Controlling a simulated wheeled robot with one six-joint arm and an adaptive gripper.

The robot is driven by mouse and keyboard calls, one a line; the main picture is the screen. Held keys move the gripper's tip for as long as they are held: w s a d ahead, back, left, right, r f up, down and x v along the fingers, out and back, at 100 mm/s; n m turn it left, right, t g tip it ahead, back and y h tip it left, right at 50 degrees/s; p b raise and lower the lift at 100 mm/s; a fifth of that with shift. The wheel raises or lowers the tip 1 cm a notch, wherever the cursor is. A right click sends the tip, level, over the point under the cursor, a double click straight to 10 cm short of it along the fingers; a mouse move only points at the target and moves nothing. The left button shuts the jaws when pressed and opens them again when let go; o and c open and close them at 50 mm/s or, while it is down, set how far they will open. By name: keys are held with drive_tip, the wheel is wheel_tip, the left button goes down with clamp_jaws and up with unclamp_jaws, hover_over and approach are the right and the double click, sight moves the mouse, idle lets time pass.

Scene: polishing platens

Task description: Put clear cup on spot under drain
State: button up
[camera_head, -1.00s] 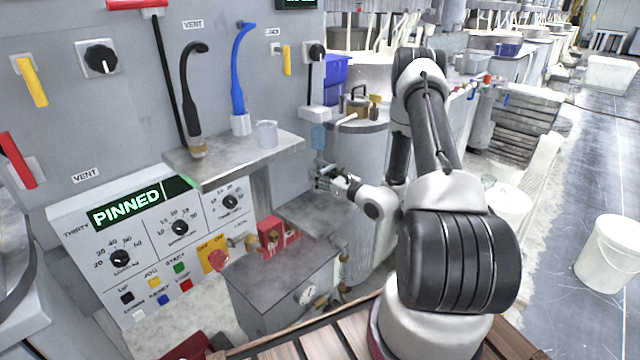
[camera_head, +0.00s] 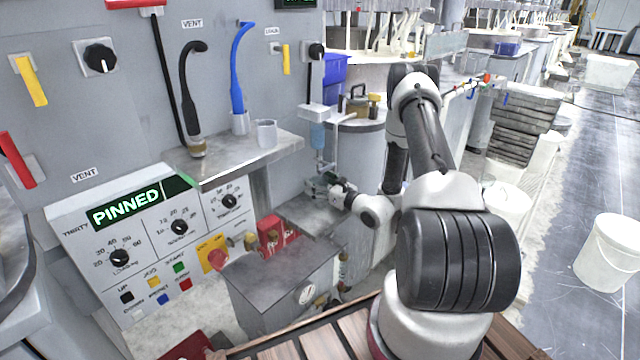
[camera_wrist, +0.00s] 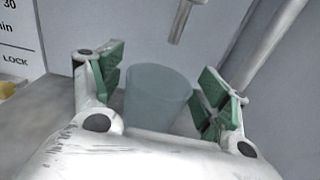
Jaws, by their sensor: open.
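The clear cup (camera_wrist: 157,97) stands upright in the wrist view, between the two green-padded fingers of my gripper (camera_wrist: 155,90). A grey pipe end (camera_wrist: 181,28), apparently the drain, hangs above and just behind the cup, slightly to the right. In the head view my gripper (camera_head: 322,185) is low beside the grey machine, over a grey ledge (camera_head: 305,212). The cup is too small there to make out, and the exact spot under the drain cannot be told.
A shelf (camera_head: 230,160) with a grey cup (camera_head: 265,133) and black and blue hoses is above left. A grey box with a gauge (camera_head: 285,285) stands in front. A drum (camera_head: 358,150) is close behind my wrist. White buckets (camera_head: 606,255) stand on the right.

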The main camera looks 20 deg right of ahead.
drive_tip(key=shift+r, duration=0.1)
drive_tip(key=shift+s+d, duration=0.1)
drive_tip(key=shift+s, duration=0.05)
drive_tip(key=v, duration=1.1)
drive_tip(key=shift+s+r, duration=0.1)
drive_tip(key=shift+s, duration=0.25)
drive_tip(key=shift+d, duration=0.1)
